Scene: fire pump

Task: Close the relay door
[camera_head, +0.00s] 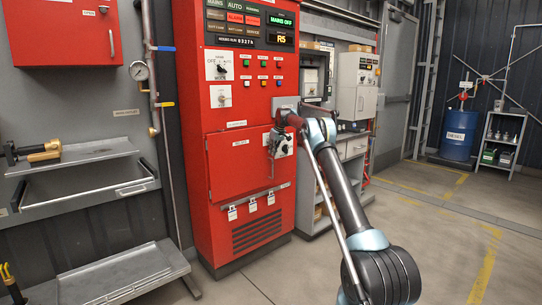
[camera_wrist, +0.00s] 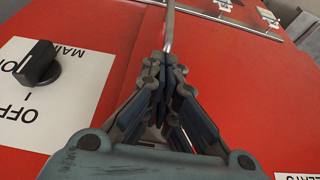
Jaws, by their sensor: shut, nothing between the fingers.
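The relay door (camera_head: 235,168) is a red panel low on the red pump cabinet, under a small white label. It looks flush or nearly flush with the cabinet; I cannot tell whether a small gap is left. It also fills much of the wrist view (camera_wrist: 235,95) as a red surface. A thin metal bar handle (camera_wrist: 169,28) runs along it, from the fingertips to the top of the wrist view. My gripper (camera_wrist: 165,62) is shut with nothing in it, its fingertips at the near end of the bar. Whether they touch it is unclear. In the head view, my gripper (camera_head: 272,145) is at the door's right edge.
A rotary switch (camera_wrist: 38,65) on a white OFF/ON plate is close to my gripper, left in the wrist view. Floor (camera_head: 440,250) at right is clear.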

